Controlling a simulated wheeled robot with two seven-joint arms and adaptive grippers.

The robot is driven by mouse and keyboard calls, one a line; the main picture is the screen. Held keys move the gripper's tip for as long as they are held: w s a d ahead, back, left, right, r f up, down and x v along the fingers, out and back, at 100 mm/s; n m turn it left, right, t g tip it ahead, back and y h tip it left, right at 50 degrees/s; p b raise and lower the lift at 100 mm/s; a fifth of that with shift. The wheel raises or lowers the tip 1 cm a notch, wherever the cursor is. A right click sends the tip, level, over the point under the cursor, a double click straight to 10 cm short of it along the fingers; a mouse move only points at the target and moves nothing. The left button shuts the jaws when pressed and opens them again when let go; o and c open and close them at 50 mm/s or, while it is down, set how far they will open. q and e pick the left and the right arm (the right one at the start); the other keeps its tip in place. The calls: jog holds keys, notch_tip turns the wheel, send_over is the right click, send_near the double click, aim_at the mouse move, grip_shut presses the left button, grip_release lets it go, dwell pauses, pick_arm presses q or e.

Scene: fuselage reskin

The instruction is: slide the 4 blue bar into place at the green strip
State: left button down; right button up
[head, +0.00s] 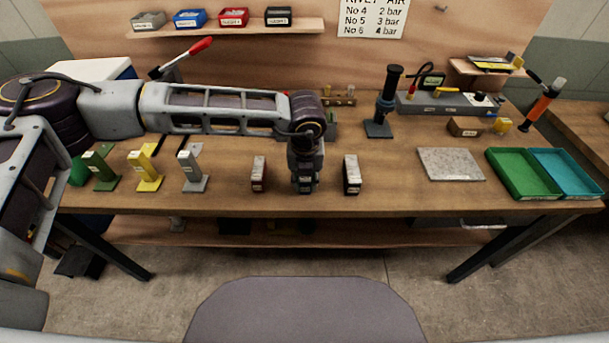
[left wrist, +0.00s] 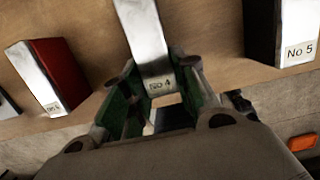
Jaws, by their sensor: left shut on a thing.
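The No 4 bar, dark blue with a metal face (left wrist: 145,35), is between the fingers of my left gripper (left wrist: 155,95), which is shut on it. In the head view the left gripper (head: 305,180) points down at the table's front, between a red bar (head: 259,175) and a black No 5 bar (head: 352,175). The gripper hides most of the No 4 bar there; I cannot tell whether the bar touches the table. No green strip can be made out for sure; a small green part (head: 331,124) shows behind my wrist. My right gripper is not in view.
Green (head: 101,168), yellow (head: 146,171) and grey (head: 193,169) stands are at left. A grey plate (head: 450,164), a green tray (head: 523,190) and a teal tray (head: 580,190) lie at right. A black press (head: 379,128) stands behind.

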pick_arm(q)
jog(key=shift+w+b, duration=1.1)
jog(key=shift+w, duration=1.5)
jog(key=shift+w+b, duration=0.9)
jog(key=shift+w, duration=1.7)
jog(key=shift+w+b, duration=0.7)
jog(key=shift+w, duration=3.1)
jog(key=shift+r, duration=0.1)
jog(key=c, duration=1.2)
grip_release()
jog(key=shift+w, duration=0.15)
jog(key=shift+c, duration=0.2)
